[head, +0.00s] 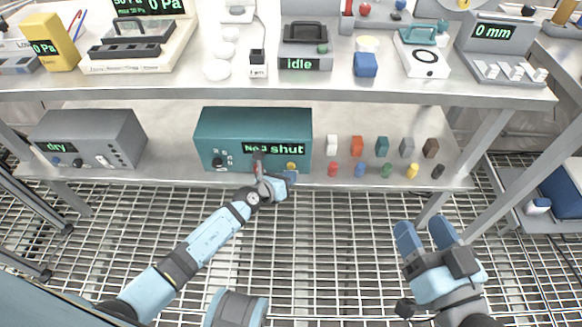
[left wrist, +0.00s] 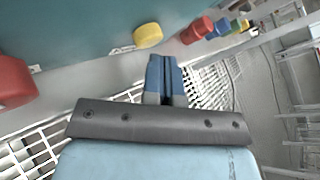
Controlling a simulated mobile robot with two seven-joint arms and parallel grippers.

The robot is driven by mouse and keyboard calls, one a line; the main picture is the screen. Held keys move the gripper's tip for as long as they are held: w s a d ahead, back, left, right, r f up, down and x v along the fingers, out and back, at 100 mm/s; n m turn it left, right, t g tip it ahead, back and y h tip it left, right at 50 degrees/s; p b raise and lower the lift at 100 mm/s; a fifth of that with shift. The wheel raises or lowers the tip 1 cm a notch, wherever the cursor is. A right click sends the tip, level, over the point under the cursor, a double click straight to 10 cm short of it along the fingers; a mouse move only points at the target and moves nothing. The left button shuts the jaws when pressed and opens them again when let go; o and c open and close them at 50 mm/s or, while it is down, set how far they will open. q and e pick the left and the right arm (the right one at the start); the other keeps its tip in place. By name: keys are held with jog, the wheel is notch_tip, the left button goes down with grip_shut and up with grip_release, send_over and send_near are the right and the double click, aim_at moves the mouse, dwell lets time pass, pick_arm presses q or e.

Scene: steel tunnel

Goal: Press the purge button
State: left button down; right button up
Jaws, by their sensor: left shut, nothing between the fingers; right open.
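A teal box (head: 250,128) on the lower shelf has a display reading "No.3 shut". On its front are a dark knob (head: 217,162), a red part and a yellow button (head: 291,166). I cannot read which is labelled purge. In the left wrist view the yellow button (left wrist: 148,36) is just ahead and left of my fingertips, and the red part (left wrist: 14,82) is at the left edge. My left gripper (head: 289,177) is shut and empty near the box's lower front, apart from the yellow button in the wrist view. My right gripper (head: 424,232) is open and empty, low on the right.
Several coloured blocks and pegs (head: 383,147) stand right of the box on the lower shelf (head: 320,178). A grey box (head: 88,138) reading "dry" is on the left. The upper shelf (head: 300,97) with instruments overhangs. Open grating floor lies in front.

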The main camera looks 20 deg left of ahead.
pick_arm(q)
jog(key=shift+w+a, duration=0.1)
jog(key=shift+w, duration=0.3)
dwell(0.7)
jog(key=shift+s, duration=0.1)
jog(key=shift+s+d+p, duration=0.2)
jog(key=shift+s+p, duration=0.25)
jog(key=shift+s, duration=0.25)
jog(key=s+p, duration=0.1)
jog(key=s, duration=0.1)
jog(key=s+d+p, duration=0.1)
jog(key=s, duration=0.1)
jog(key=shift+s+d, duration=0.2)
jog(key=shift+s, duration=0.2)
dwell(0.6)
